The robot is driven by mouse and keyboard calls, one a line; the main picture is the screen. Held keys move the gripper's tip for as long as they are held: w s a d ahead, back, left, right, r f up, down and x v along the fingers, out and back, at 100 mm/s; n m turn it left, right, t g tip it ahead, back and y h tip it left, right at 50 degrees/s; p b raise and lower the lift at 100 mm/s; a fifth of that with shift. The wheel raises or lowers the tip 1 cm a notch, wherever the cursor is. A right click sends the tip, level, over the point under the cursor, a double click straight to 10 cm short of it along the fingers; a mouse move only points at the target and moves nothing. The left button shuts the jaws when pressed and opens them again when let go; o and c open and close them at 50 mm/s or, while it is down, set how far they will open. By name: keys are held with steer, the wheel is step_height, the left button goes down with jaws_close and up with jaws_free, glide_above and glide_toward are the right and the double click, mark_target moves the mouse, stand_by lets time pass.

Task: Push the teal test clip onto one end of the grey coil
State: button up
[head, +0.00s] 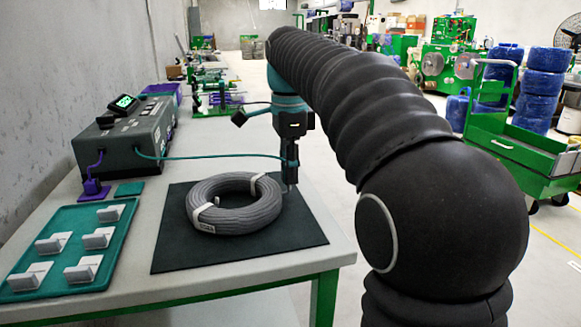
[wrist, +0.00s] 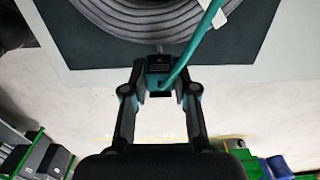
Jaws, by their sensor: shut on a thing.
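The grey coil (head: 237,219) lies flat on a dark mat, bound with white ties; it fills the top of the wrist view (wrist: 160,22). My gripper (head: 290,180) is at the coil's right side, pointing down. In the wrist view my gripper (wrist: 160,84) is shut on the teal test clip (wrist: 157,66), whose teal lead (wrist: 192,50) runs up across the coil. The clip points toward the coil's outer edge. A small stub shows between them; I cannot tell whether it is a coil end or touches the clip. The clip is mostly hidden in the head view.
The grey tester box (head: 125,140) stands at the back left, joined to the teal lead. A teal tray (head: 70,252) with several pale blocks is at the left. The dark mat (head: 200,258) is bare in front of the coil.

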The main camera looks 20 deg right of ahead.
steer(key=shift+f+p, duration=0.8)
steer(key=shift+f, duration=0.3)
stand_by(3.5)
steer(key=o, duration=1)
steer(key=shift+r+p, duration=0.5)
steer(key=shift+r, duration=3)
